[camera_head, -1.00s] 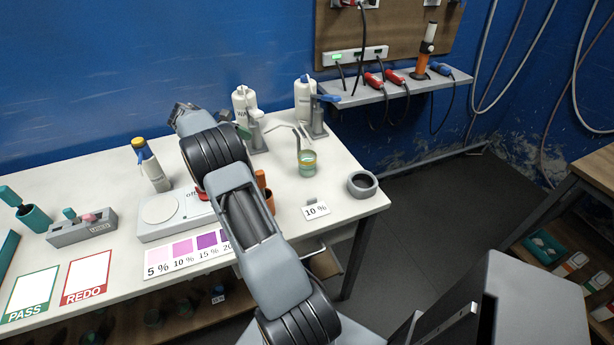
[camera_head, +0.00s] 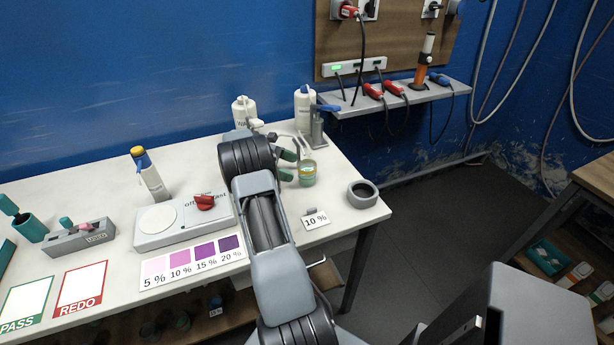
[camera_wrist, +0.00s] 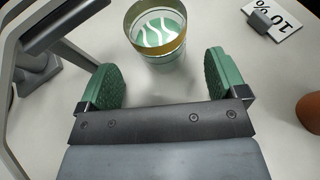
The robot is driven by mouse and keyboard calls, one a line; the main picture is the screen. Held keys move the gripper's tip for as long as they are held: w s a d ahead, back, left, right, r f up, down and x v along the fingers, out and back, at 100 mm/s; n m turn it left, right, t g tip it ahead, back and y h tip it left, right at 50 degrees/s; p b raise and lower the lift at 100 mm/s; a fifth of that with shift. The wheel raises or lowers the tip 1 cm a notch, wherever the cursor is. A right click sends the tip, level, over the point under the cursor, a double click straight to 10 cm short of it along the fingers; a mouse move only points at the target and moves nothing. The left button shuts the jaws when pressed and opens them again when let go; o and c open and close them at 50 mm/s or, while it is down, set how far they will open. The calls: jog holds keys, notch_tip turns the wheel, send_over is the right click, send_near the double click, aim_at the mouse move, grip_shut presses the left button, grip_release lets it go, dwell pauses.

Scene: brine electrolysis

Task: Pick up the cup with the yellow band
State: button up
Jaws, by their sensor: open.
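The cup with the yellow band (camera_head: 307,172) stands upright on the white table in the head view. It is clear glass with a yellow rim band. In the wrist view the cup (camera_wrist: 157,32) stands just beyond the fingertips, near the middle, with pale wavy lines showing inside it. My gripper (camera_wrist: 166,78) is open, with one green finger pad on each side and nothing between them. In the head view my gripper (camera_head: 290,165) is just left of the cup, partly hidden by my own arm. The cup looks apart from both fingers.
A "10 %" card (camera_head: 315,219) and a grey ring holder (camera_head: 362,194) are on the table near the cup. White bottles (camera_head: 244,112) and a grey clamp stand (camera_head: 317,130) are behind. An orange-brown object (camera_wrist: 309,113) lies right in the wrist view.

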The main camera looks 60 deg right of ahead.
aim_at(307, 172)
jog(key=shift+s+d, duration=0.35)
jog(key=shift+s, duration=0.35)
jog(key=shift+p+x, duration=0.35)
jog(key=shift+x, duration=2.1)
jog(key=shift+c, duration=0.2)
jog(key=c, duration=1.1)
